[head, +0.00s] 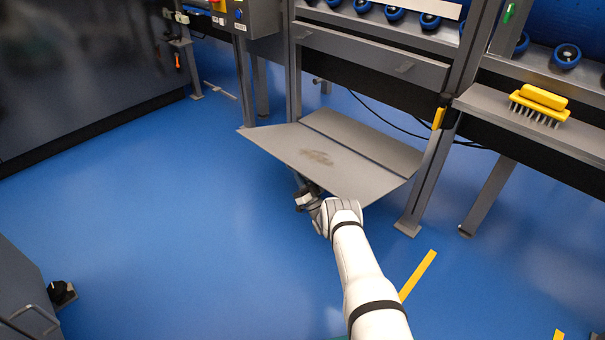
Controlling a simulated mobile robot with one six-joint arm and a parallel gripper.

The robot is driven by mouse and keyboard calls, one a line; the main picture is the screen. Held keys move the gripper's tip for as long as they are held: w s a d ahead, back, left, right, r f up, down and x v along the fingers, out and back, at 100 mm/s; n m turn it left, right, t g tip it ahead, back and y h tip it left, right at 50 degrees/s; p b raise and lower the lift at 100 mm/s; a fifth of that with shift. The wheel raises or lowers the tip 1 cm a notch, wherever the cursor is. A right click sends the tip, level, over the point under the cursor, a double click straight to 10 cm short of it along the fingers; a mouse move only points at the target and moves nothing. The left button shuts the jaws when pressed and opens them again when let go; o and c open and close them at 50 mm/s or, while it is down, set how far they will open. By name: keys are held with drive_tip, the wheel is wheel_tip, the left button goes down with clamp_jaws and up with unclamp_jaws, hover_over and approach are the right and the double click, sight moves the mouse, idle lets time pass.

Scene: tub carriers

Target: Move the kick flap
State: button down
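The kick flap (350,168) is a flat grey panel with a brown scuff near its middle. It sticks out toward me from the lower frame of the conveyor, roughly level and low above the blue floor. My gripper (306,190) is at the flap's near edge, left of its front corner. The flap hides part of the fingertips. I cannot tell whether the fingers touch the flap or are open or shut.
Grey frame posts (428,180) stand on both sides of the flap. A yellow brush (540,104) lies on the shelf at right. A control box (249,15) hangs at upper left. A dark cable runs behind the flap. The blue floor (180,220) at left is clear.

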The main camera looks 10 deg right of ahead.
drive_tip(key=shift+w+d+r+m+t+h+p, duration=0.1)
drive_tip(key=shift+r+m+t+h+p, duration=0.1)
drive_tip(key=shift+r+m+h+p, duration=0.35)
drive_tip(key=shift+w+d+r+m+t+h+p, duration=0.1)
drive_tip(key=shift+r+m+t+h+p, duration=0.1)
drive_tip(key=shift+r+m+h+p, duration=0.3)
drive_tip(key=shift+r, duration=0.1)
drive_tip(key=shift+d, duration=0.1)
drive_tip(key=c, duration=1.5)
unclamp_jaws()
drive_tip(key=shift+o, duration=0.2)
drive_tip(key=p+v, duration=0.1)
drive_tip(key=v, duration=0.7)
drive_tip(key=shift+p, duration=0.3)
